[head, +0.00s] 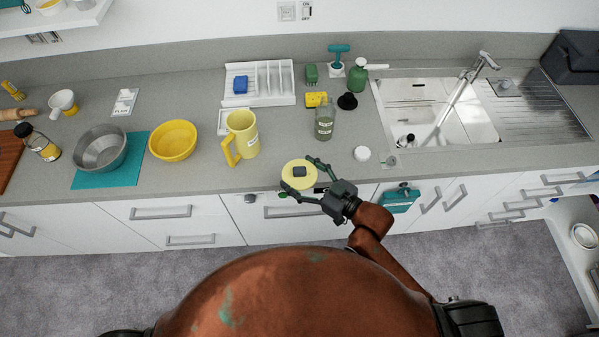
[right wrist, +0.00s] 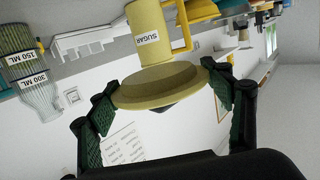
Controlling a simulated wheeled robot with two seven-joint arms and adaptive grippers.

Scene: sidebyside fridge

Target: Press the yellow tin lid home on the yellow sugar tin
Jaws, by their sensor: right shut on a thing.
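The yellow sugar tin (head: 244,137) stands upright on the counter, with a handle on its left side. Its SUGAR label shows in the right wrist view (right wrist: 147,37), where the tin appears upside down. My right gripper (head: 303,178) is shut on the yellow tin lid (head: 289,178), fingers on opposite sides of its rim. The lid has a dark knob on top and is held at the counter's front edge, to the right of and nearer than the tin, apart from it. My left gripper is not in view.
A glass jar (head: 325,124) with ML labels stands right of the tin. A yellow bowl (head: 172,140) stands to its left, and a white rack (head: 259,84) behind. A small white round thing (head: 362,153) lies right of the lid. Counter between tin and lid is clear.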

